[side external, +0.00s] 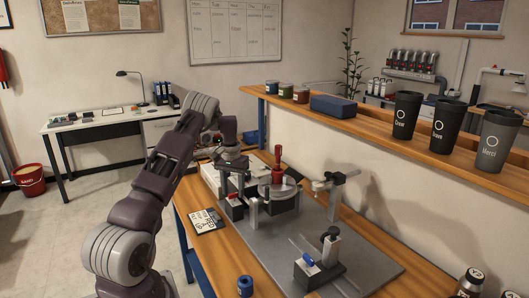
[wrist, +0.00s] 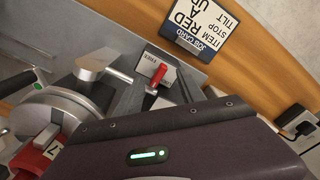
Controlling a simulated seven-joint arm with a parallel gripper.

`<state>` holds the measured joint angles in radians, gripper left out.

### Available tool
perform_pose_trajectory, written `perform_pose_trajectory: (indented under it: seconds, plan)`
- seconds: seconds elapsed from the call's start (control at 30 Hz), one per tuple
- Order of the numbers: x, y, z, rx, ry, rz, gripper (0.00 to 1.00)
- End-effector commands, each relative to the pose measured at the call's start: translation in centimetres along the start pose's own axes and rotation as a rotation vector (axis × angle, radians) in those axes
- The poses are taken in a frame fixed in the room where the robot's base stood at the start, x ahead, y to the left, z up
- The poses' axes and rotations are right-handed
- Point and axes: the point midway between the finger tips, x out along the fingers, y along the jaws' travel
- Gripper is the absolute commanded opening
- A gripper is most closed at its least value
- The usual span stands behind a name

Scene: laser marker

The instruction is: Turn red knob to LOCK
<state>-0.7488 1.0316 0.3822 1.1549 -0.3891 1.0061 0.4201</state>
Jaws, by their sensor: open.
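The small red knob (wrist: 158,73) is a narrow red lever on a pale-topped block, beside a plate (wrist: 139,61) lettered FREE. In the side external view the red knob (side external: 235,203) sits low at the front left of the fixture, near the job card. No LOCK lettering is readable. My gripper (side external: 237,172) is open and comes down from above, close over the left part of the fixture.
A job card (wrist: 207,30) lies beside the knob. A round metal turntable (wrist: 65,115) and a metal arm (wrist: 103,66) stand close by. A red-handled tool (side external: 277,166) rises behind. A clamp (side external: 333,180) and slide block (side external: 318,266) stand right on the grey plate (side external: 385,262).

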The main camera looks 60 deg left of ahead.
Motion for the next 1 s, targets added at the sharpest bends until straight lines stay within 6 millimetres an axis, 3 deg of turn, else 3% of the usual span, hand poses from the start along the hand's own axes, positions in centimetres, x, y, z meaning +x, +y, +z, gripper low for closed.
perform_pose_trajectory:
  seconds: [0.03,0.33,0.6,1.0]
  plan:
    - [0.7,0.3,0.8,0.104,-0.030,0.008,0.56]
    - [0.5,0.2,0.7,0.760,-0.023,0.014,0.56]
    - [-7.2,0.1,0.3,0.745,-0.013,0.008,0.56]
    - [-14.5,7.1,3.5,0.691,0.073,0.025,0.56]
